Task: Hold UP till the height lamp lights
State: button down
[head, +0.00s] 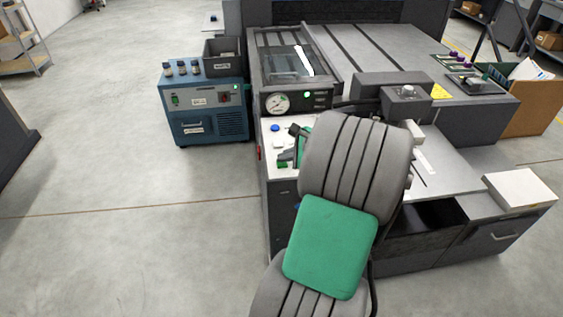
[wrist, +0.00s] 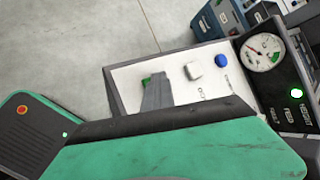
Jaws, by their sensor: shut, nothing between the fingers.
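My gripper (wrist: 156,90) is shut and empty. Its dark fingers are over the white control panel (wrist: 125,78), in front of a green button (wrist: 146,81) that shows only at their edge. I cannot tell whether they touch it. A white button (wrist: 193,70) and a blue button (wrist: 221,60) sit to the right. The round gauge (wrist: 262,50) has a green band and a red mark. In the head view the lit lamp (head: 307,94) shows above the panel, and my arm hides part of the panel.
A blue cabinet (head: 205,105) with small bottles on top stands left of the machine. A dark box-shaped unit (head: 385,88) and a white stack (head: 519,189) are to the right.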

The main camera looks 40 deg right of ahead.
aim_at(284, 164)
dwell(0.3)
jog(key=shift+r+p, duration=0.85)
jog(key=shift+p, duration=0.25)
notch_tip(284, 164, up, 5)
jog(key=p, duration=0.5)
jog(key=shift+r+p, duration=0.1)
jog(key=shift+p, duration=0.2)
